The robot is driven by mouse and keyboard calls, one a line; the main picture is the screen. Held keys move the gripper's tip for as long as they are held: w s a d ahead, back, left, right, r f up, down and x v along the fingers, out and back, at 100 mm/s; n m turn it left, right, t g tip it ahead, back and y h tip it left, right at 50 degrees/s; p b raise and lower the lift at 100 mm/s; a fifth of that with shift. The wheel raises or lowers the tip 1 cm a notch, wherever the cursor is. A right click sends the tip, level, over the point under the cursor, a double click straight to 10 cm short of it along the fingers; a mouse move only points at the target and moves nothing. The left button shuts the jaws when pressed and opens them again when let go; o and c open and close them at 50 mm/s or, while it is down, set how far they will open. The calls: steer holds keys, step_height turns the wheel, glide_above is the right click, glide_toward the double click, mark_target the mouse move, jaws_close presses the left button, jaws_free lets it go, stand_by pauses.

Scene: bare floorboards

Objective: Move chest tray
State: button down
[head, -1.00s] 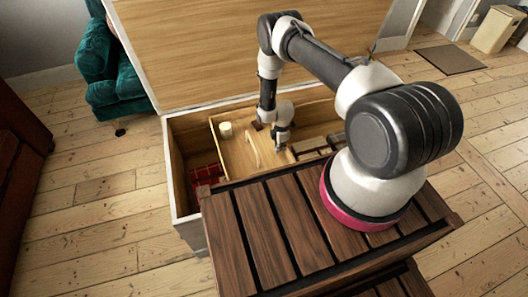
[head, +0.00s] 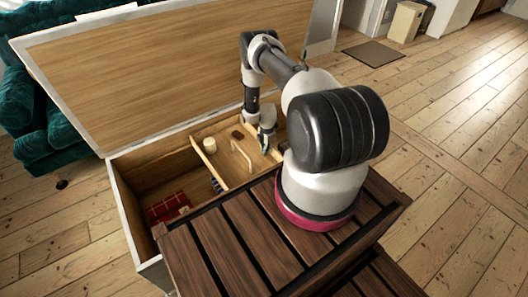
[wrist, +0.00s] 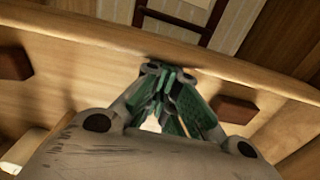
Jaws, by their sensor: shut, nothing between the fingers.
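The chest (head: 127,215) stands open, its lid tilted back. Inside it a light wooden tray (head: 203,158) sits toward the right, with a pale arched handle (head: 241,153). A white candle-like cylinder (head: 210,147) and a dark brown block (head: 238,134) are in or on the tray. My gripper (head: 267,150) is down inside the chest, to the right of the handle. In the wrist view my gripper (wrist: 165,72) is shut and empty, its tips close to a wooden bar (wrist: 100,37); contact cannot be told. The tray's right end is partly hidden by my arm.
A red checked cloth (head: 167,207) lies on the chest floor at the left, beside open space. A dark slatted wooden surface (head: 215,240) stands in front of the chest. A green sofa (head: 70,130) is behind left. Floor at right is clear.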

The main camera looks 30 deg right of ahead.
steer(key=shift+r, duration=0.1)
step_height(320, 180, up, 12)
steer(key=s+a+r+m+g+y, duration=0.1)
steer(key=s+a+r+m+g, duration=0.2)
steer(key=s+m, duration=0.65)
steer(key=s+a+r+m, duration=0.2)
steer(key=r+m, duration=0.1)
steer(key=r, duration=0.7)
steer(key=s+a+r+m, duration=0.1)
steer(key=s+r+m, duration=0.1)
steer(key=r, duration=0.9)
steer(key=s+a+r+m, duration=0.2)
steer(key=r+m, duration=0.1)
steer(key=r, duration=0.7)
steer(key=s+a+r+t, duration=0.2)
steer(key=s+r, duration=0.3)
steer(key=r, duration=0.3)
steer(key=s+a+r+t, duration=0.3)
steer(key=s+r, duration=0.2)
steer(key=r, duration=0.4)
steer(key=s+a+r+t+h, duration=0.1)
steer(key=s+a+r+t, duration=0.1)
steer(key=s+r, duration=0.3)
steer(key=shift+w+v, duration=0.35)
steer(key=shift+v, duration=1.45)
